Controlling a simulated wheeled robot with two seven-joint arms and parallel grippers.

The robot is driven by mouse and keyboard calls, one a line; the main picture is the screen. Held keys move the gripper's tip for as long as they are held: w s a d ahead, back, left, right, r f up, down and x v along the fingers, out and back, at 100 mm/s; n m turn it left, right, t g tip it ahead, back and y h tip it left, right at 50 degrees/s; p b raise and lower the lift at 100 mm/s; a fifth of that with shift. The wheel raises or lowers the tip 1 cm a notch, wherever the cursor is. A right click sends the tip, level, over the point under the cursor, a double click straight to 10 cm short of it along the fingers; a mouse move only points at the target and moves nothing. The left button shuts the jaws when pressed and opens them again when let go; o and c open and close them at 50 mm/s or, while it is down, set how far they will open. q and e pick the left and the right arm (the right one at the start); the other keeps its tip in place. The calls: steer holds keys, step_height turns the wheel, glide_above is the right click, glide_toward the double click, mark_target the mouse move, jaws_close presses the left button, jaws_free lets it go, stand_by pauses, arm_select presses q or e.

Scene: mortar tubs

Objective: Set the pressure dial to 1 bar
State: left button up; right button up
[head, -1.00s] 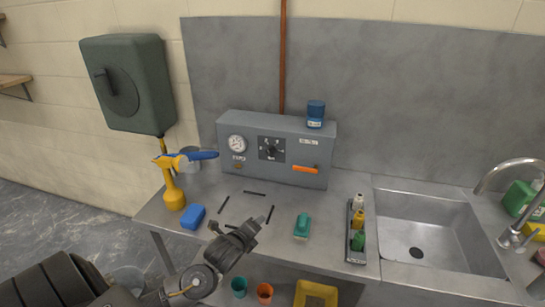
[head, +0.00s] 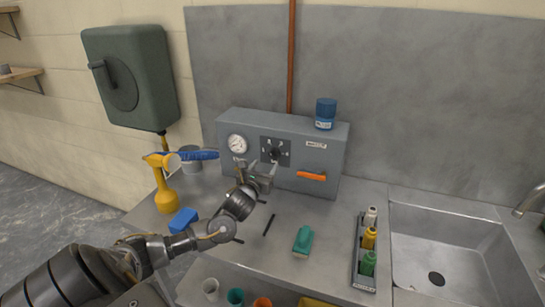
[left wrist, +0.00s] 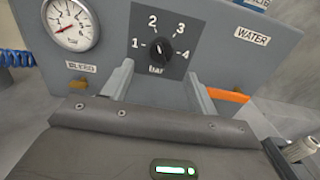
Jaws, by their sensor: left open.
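The pressure dial is a black knob (left wrist: 159,50) on a dark plate marked 1 to 4 and "bar", on the front of a grey box. In the head view the knob (head: 274,153) shows just above my left gripper. I cannot tell clearly which mark its pointer is on. My left gripper (head: 258,168) is open and empty in front of the box. In the left wrist view its two fingers (left wrist: 158,72) stand apart, one on each side below the knob, with no visible contact with it.
A round gauge (left wrist: 70,24) is left of the dial and an orange lever (left wrist: 228,95) is to its right. A yellow spray bottle (head: 166,190), blue sponge (head: 183,220) and green brush (head: 303,241) are on the counter.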

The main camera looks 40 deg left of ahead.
mark_target(272, 157)
arm_select(q)
steer(key=p+x, duration=0.1)
steer(key=x, duration=0.5)
steer(key=shift+w+a, duration=0.15)
steer(key=shift+w, duration=0.45)
arm_select(e)
steer(key=shift+w+r, duration=0.75)
steer(key=shift+r, duration=0.05)
arm_select(q)
steer(key=shift+c, duration=0.3)
steer(key=c, duration=0.9)
steer(key=shift+c, duration=0.2)
arm_select(e)
steer(key=shift+s, duration=0.1)
